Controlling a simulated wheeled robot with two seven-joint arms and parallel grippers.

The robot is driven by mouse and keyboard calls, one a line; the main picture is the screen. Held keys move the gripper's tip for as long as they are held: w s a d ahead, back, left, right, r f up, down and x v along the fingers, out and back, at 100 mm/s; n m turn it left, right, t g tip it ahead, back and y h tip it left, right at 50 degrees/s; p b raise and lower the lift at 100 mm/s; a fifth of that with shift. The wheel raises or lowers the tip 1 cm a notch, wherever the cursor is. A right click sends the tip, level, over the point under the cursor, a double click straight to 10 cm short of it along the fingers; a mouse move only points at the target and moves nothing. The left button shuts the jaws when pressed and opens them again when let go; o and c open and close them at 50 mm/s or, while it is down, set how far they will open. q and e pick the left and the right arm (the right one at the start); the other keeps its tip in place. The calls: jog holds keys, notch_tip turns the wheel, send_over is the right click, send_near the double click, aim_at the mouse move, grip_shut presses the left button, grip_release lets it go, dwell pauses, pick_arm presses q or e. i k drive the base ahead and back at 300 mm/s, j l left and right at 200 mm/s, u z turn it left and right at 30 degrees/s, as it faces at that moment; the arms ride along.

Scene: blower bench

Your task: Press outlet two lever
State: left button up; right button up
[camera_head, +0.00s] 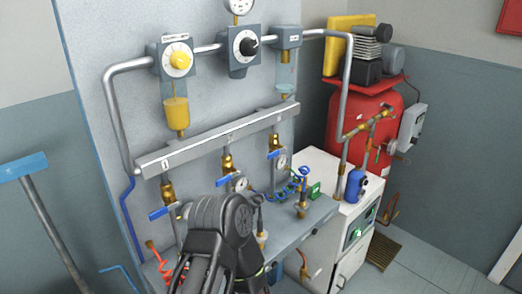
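A grey manifold bar (212,141) runs across the panel with three outlets below it. The middle outlet's brass valve (225,161) has a blue lever (225,180), which I take as outlet two's. The left outlet has a blue lever (160,213), and the right one a blue lever (274,154). A dark grey arm of mine rises from the bottom centre, just below the middle and left outlets. It covers part of the bench and the lower outlet fittings. I cannot make out any gripper fingers, nor any contact with a lever.
Two regulators with yellow (178,59) and black (248,46) knobs sit above. A narrow bench shelf (310,222) holds a brass fitting (302,205) and a blue coiled hose. A red compressor tank (362,125) and a white cabinet (325,180) stand right. Floor is free at lower right.

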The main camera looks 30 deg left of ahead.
aim_at(220, 182)
jog(key=u, duration=1.3)
jog(key=z, duration=0.1)
jog(key=i+l, duration=0.05)
